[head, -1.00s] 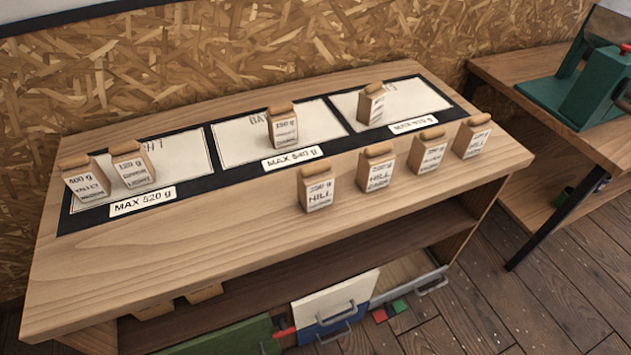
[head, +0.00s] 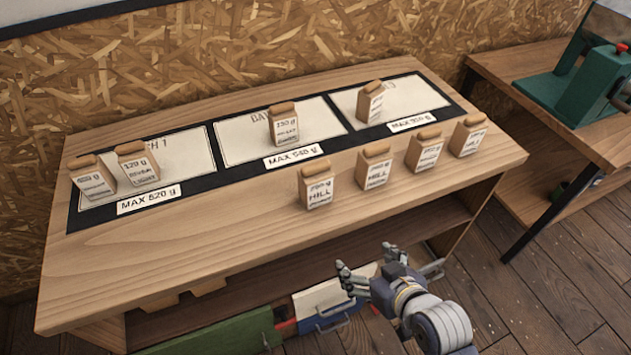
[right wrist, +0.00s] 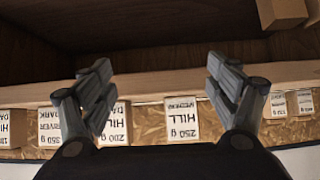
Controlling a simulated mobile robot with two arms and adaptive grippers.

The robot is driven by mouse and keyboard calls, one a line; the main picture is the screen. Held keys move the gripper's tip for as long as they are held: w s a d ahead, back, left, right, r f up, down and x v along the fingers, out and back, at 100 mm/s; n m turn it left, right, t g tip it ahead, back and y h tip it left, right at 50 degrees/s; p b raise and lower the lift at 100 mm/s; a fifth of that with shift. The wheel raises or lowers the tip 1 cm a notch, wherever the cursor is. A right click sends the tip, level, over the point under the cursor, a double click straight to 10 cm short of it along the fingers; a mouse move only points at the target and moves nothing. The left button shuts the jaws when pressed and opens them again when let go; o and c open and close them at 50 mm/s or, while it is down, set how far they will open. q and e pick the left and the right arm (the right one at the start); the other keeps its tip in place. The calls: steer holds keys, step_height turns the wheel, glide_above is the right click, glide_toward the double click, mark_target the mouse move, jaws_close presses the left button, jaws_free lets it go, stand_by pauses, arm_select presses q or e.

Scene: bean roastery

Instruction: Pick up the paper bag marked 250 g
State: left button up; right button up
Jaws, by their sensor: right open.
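The paper bag marked 250 g (head: 317,188) stands upright on the table, leftmost in the front row in the head view. My right gripper (head: 368,267) is open and empty, in front of the table's front edge and apart from the bag. Its spread fingers also show in the right wrist view (right wrist: 160,78). My left gripper is not in view.
The 200 g HILL bag (head: 374,167) stands close to the right, with two more bags (head: 424,148) (head: 468,136) beyond it. Other bags stand on pale panels behind, marked with MAX cards (head: 294,156). The table front left (head: 170,240) is clear. A green machine (head: 590,85) stands at right.

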mark_target(318, 172)
steer(key=w+a+r+t+y, duration=0.1)
steer(key=w+a+r+t, duration=0.1)
steer(key=w+a+r, duration=0.1)
steer(key=w+a+r+t+y, duration=0.1)
steer(key=w+a+r+t, duration=0.1)
steer(key=w+a+r, duration=0.1)
steer(key=w+a+r+t+y+p, duration=0.1)
steer(key=w+a+r+t, duration=0.1)
steer(key=w+r, duration=0.3)
steer(key=shift+w+a+r+n+t+y, duration=0.3)
steer(key=shift+w+a+n+t, duration=0.1)
steer(key=shift+w, duration=0.2)
steer(key=shift+w+a+f, duration=0.1)
steer(key=shift+w+a, duration=0.05)
steer(key=shift+w, duration=0.3)
steer(key=shift+f+p+x, duration=0.2)
steer(key=shift+p+x, duration=0.1)
steer(key=shift+x, duration=0.75)
steer(key=shift+f+p+x, duration=0.15)
steer(key=shift+p+x, duration=0.15)
steer(key=shift+x, duration=0.8)
steer(key=c, duration=1.5)
steer(key=shift+c, duration=1)
steer(key=shift+r, duration=0.1)
